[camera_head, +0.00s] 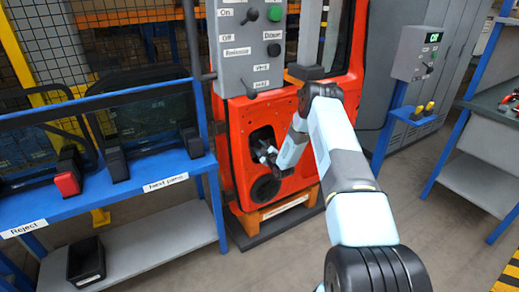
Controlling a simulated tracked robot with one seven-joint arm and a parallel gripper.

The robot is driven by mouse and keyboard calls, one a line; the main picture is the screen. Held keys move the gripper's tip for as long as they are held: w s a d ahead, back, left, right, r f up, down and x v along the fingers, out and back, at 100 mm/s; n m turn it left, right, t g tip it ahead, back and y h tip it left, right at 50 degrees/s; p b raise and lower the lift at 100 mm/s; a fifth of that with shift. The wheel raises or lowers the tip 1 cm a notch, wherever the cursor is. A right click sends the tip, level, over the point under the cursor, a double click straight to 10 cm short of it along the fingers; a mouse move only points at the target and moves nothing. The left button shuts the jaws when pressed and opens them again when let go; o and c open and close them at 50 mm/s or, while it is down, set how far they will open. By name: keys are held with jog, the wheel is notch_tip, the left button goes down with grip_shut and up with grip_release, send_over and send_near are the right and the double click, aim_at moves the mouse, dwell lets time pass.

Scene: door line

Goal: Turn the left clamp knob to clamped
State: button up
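No part is legibly labelled as the left clamp knob. My gripper (264,152) is small and dark in front of the dark opening in the red door (300,183), well left of the yellow-topped parts. I cannot tell whether it touches the door, and its fingers are too small to read. My arm hides part of the door.
A grey control panel (228,52) with black levers and a green button stands in front of the door. A grey box with a green display (410,60) is at the right. A blue rack (125,187) with black panels is at the left.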

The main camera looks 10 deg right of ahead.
jog(key=c, duration=0.6)
jog(key=m, duration=0.4)
jog(key=shift+m, duration=0.4)
jog(key=m, duration=0.4)
jog(key=shift+m, duration=0.3)
jog(key=m, duration=0.4)
jog(key=shift+d, duration=0.1)
jog(key=shift+d+m, duration=0.1)
jog(key=shift+m, duration=2.2)
